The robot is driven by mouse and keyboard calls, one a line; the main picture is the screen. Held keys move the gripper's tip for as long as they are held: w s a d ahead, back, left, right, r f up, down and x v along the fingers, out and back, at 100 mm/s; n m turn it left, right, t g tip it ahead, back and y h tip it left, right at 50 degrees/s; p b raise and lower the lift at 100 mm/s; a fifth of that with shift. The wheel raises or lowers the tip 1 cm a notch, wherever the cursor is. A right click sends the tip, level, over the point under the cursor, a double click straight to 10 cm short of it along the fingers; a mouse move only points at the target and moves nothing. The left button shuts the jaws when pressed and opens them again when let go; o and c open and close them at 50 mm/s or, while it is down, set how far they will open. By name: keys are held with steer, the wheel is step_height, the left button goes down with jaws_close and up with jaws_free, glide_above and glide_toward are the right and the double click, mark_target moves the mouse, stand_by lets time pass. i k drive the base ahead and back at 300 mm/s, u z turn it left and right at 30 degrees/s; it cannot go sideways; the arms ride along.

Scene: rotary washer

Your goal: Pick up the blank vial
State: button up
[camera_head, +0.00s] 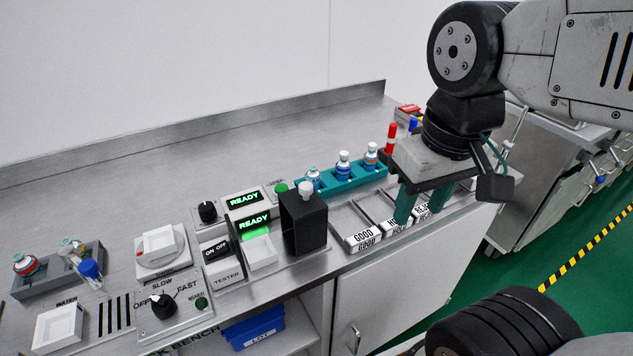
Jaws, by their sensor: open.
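My gripper (423,207) points down with its two teal fingers apart and empty, over the right part of the sorting tray. No vial is marked readably as blank, so I cannot tell which one it is. A teal rack (327,184) left of my gripper holds three banded vials: a left one (313,177), a middle one (343,164) and a right one (371,155). A white-capped vial top (306,189) shows at the black tester block.
The sorting tray (352,228) has labelled bins; one reads GOOD. A blue-capped bottle (90,270) leans by the grey rack. The black block (304,225), READY displays (251,222) and speed dial (163,304) stand in front. The steel bench behind (180,170) is clear.

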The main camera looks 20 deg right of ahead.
mark_target(313, 175)
steer(key=z, duration=1.45)
steer(key=k, duration=0.9)
steer(key=u, duration=1.05)
steer(key=i, duration=0.5)
